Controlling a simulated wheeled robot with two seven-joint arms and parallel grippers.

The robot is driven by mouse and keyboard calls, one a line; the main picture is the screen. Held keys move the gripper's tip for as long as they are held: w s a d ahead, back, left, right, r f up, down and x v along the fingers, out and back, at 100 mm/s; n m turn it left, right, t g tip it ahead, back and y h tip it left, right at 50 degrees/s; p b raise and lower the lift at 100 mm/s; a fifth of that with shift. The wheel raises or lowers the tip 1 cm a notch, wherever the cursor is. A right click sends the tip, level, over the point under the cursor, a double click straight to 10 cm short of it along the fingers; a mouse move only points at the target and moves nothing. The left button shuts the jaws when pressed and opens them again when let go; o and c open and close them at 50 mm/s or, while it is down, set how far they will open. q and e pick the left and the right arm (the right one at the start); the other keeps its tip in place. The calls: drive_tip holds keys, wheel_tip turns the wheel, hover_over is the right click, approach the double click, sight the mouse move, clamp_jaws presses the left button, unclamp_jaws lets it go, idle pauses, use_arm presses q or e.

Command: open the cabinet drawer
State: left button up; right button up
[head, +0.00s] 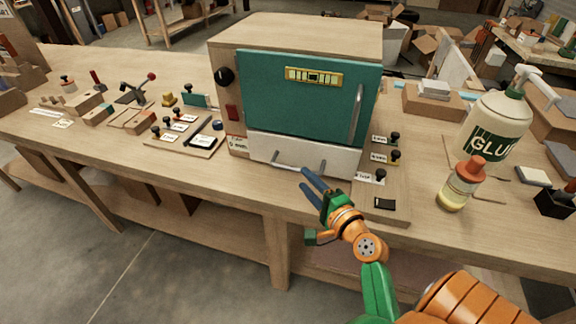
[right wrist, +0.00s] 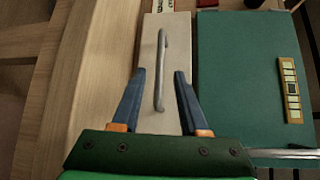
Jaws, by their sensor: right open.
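The cabinet (head: 295,50) is a wooden box on the workbench with a teal door (head: 300,95) above a white drawer (head: 262,146). The drawer looks shut and has a grey bar handle (head: 299,169) along its front. In the right wrist view the drawer (right wrist: 152,40) and its handle (right wrist: 161,75) appear turned on end. My right gripper (head: 307,181) is open in front of the drawer, near the handle's right part. In the right wrist view its blue fingers (right wrist: 160,82) stand on either side of the handle, apart from it. My left gripper is not in view.
A glue bottle (head: 496,125) and a small orange-capped bottle (head: 461,185) stand right of the cabinet. Boards with several black-knobbed stamps (head: 172,132) lie left of it, and more knobs (head: 381,174) stand at its right. The floor before the bench is clear at left.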

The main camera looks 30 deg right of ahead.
sight(297, 171)
drive_tip(key=w, duration=0.4)
drive_tip(key=w+f, duration=0.1)
drive_tip(key=w, duration=0.1)
drive_tip(key=shift+w+d, duration=0.2)
drive_tip(key=shift+w, duration=0.1)
drive_tip(key=shift+s, duration=0.1)
clamp_jaws()
idle(0.9)
